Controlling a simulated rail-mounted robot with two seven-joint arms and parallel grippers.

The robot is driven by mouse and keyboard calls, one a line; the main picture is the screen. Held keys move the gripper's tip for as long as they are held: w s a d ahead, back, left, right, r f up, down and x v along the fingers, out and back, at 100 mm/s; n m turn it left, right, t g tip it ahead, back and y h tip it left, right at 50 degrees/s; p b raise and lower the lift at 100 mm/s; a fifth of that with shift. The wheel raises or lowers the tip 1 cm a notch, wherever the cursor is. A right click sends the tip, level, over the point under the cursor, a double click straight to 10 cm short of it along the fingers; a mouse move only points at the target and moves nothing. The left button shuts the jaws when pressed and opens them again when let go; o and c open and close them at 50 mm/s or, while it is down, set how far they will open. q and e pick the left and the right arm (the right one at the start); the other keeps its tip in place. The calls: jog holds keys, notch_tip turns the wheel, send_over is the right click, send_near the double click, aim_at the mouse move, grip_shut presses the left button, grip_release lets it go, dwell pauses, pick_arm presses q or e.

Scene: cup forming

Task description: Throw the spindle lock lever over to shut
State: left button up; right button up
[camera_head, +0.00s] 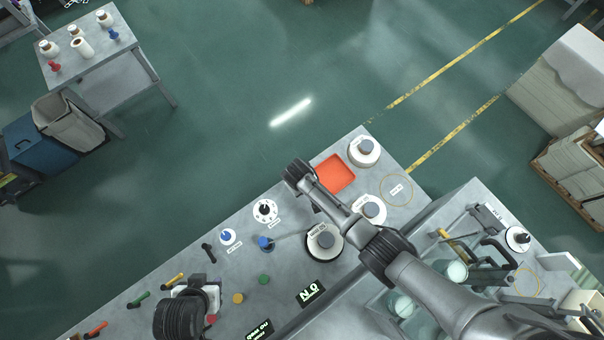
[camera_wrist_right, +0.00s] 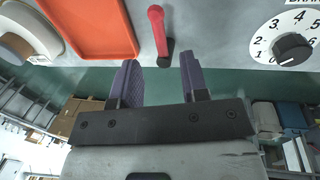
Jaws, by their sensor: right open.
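A lever with a red handle (camera_wrist_right: 157,28) and a dark pivot (camera_wrist_right: 165,50) shows in the right wrist view, between the orange-red tray (camera_wrist_right: 92,22) and a numbered dial (camera_wrist_right: 291,48). I read it as the spindle lock lever; no label on it is visible. My right gripper (camera_wrist_right: 157,60) is open and empty, its fingers to either side of the lever's line and not closed on it. In the head view my right arm covers the lever. My left gripper (camera_head: 198,284) is over the panel at lower left; its jaws cannot be made out.
The tray also shows in the head view (camera_head: 349,172), beside a white round fixture (camera_head: 364,152). The white dial (camera_head: 265,210), blue knob (camera_head: 228,237), black lever (camera_head: 208,252) and blue-topped lever (camera_head: 266,243) lie left of my right arm. Several coloured levers line the lower left.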

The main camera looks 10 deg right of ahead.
notch_tip(320, 180, up, 8)
jog(key=a, duration=0.1)
jog(key=shift+s+a+r, duration=0.15)
jog(key=shift+s+a, duration=0.05)
jog(key=shift+s, duration=0.2)
dwell(0.5)
